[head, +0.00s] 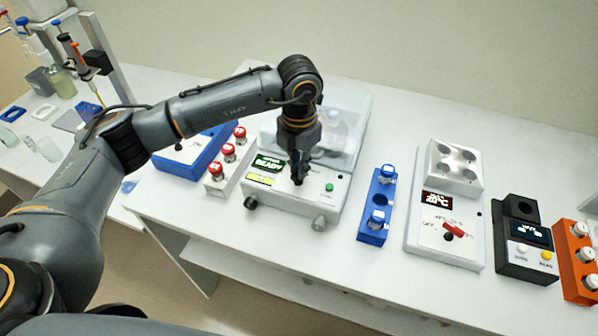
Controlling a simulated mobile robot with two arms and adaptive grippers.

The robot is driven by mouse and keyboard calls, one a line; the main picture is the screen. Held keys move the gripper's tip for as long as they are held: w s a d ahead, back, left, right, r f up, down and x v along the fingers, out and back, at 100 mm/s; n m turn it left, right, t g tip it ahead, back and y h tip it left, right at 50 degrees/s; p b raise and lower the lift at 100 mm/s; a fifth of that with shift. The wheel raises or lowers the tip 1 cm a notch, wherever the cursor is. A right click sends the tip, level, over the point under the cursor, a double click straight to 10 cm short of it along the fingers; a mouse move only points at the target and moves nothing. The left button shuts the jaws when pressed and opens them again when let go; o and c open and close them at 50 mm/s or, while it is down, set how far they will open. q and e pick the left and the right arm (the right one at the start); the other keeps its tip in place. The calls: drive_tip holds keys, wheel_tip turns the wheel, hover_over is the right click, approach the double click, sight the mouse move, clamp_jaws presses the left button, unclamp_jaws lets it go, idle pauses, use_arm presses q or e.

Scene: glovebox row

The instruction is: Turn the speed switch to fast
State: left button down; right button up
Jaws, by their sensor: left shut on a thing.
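My left gripper (298,171) comes down from above onto the front panel of a white device (285,205) with a clear lid and a lit display reading READY. The fingers are shut on a small dark part of that panel, which I take to be the speed switch. The fingers hide most of it, so I cannot tell which way it points. A green button (329,187) sits on the panel to the right of the fingers. My right gripper is not in view.
Left of the white device stands a row of red-capped tubes (228,152).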

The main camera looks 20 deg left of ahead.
use_arm(q)
drive_tip(key=shift+m+b, duration=0.65)
drive_tip(key=shift+m, duration=0.15)
drive_tip(key=c, duration=1.4)
unclamp_jaws()
drive_tip(key=shift+r, duration=0.15)
wheel_tip(320, 180, up, 12)
drive_tip(key=shift+f, duration=0.2)
